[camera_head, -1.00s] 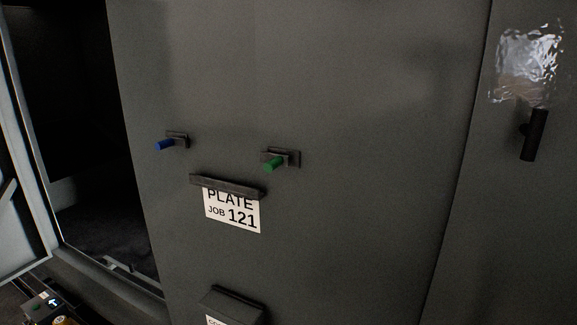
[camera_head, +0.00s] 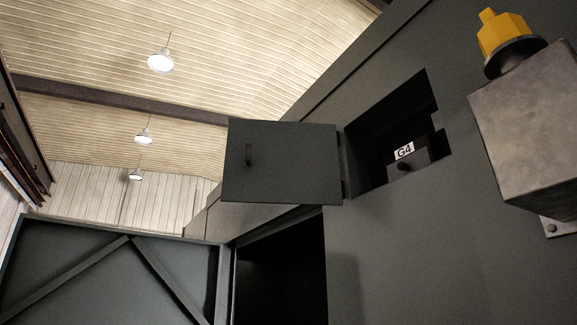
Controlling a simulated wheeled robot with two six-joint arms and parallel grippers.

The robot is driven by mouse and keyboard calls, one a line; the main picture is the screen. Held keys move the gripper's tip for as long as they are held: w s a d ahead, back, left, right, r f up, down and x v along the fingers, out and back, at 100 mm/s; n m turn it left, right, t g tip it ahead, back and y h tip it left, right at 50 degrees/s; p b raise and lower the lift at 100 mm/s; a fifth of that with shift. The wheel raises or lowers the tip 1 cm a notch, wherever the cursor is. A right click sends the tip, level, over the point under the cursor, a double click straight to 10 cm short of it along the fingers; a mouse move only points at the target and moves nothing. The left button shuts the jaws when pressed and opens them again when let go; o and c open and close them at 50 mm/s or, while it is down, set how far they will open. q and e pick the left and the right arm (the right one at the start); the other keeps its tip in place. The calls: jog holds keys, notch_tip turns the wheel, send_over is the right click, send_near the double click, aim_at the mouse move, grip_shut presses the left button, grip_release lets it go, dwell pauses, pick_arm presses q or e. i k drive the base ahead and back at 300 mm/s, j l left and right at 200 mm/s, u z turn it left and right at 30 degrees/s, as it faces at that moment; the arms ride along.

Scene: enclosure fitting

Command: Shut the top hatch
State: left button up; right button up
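The top hatch (camera_head: 285,165) is a dark grey square door with a small black handle (camera_head: 248,155). It stands swung open to the left, hinged at the left edge of a square opening (camera_head: 375,125) high in the enclosure wall. Inside the opening is a dark block with a knob and a white label (camera_head: 404,151) reading G4. Neither of my grippers is in view.
A grey box with a yellow cap (camera_head: 503,33) juts from the wall at the upper right. Below the hatch is a dark tall doorway (camera_head: 283,275), with a braced door panel (camera_head: 110,280) open at its left. Lamps hang from the ceiling.

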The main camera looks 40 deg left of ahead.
aim_at(291, 162)
jog(key=i+j, duration=0.1)
jog(key=j, duration=0.4)
jog(key=i+j, duration=0.1)
jog(key=j, duration=0.35)
jog(key=i+j, duration=0.1)
jog(key=j, duration=0.4)
jog(key=i+j, duration=0.1)
jog(key=j, duration=0.4)
jog(key=i+j, duration=0.15)
jog(key=j, duration=0.3)
